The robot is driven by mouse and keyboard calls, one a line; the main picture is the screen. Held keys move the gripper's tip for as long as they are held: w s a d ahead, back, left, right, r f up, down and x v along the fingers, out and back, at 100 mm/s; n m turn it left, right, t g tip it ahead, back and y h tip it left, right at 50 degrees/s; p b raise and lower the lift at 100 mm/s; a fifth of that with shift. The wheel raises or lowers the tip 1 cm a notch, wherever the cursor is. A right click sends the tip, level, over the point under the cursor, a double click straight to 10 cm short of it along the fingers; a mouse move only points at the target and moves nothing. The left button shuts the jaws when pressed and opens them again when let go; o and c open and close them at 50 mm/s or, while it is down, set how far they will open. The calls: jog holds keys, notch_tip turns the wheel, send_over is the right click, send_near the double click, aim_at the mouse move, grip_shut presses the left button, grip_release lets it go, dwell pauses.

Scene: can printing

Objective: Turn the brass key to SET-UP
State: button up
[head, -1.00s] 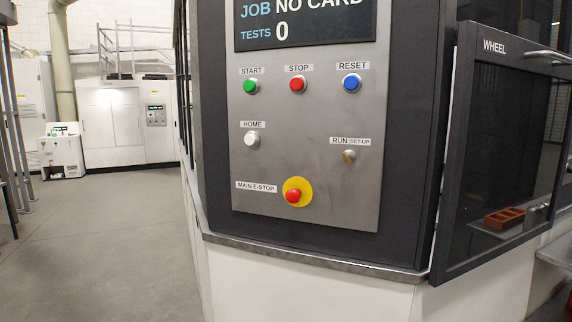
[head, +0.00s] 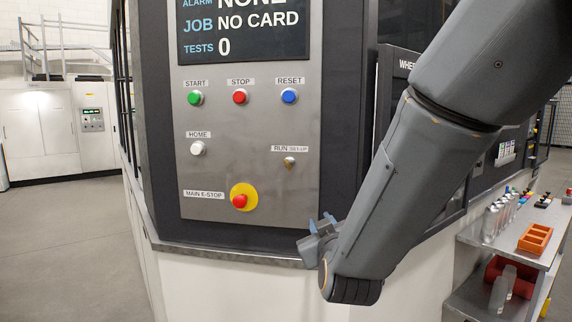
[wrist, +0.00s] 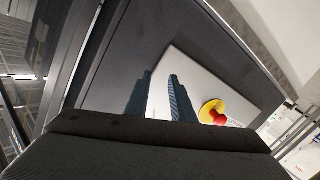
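The small brass key (head: 289,162) sits in its switch on the grey control panel (head: 250,200), under a label reading RUN on the left and SET-UP on the right. It is too small to tell which way it points. My gripper (head: 321,221) is below and to the right of the key, near the panel's lower right corner, and apart from the key. In the wrist view, the two dark fingers (wrist: 160,90) stand apart with nothing between them. The key does not show in the wrist view.
The red main E-stop (head: 239,201) on its yellow disc is left of my gripper; it also shows in the wrist view (wrist: 218,117). Start, stop, reset and home buttons are above. A shelf (head: 510,230) with an orange tray stands at right. Floor at left is clear.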

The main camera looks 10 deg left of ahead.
aim_at(289, 163)
jog(key=s+a+r+n+t+y, duration=0.1)
jog(key=s+a+r+t, duration=0.15)
jog(key=a+r, duration=0.2)
jog(key=s+a+r+n+t, duration=0.1)
jog(key=s+a+r+t, duration=0.15)
jog(key=r, duration=0.35)
jog(key=p+x, duration=0.4)
jog(key=x, duration=0.4)
jog(key=shift+w+f, duration=0.2)
jog(key=shift+w, duration=0.1)
grip_shut()
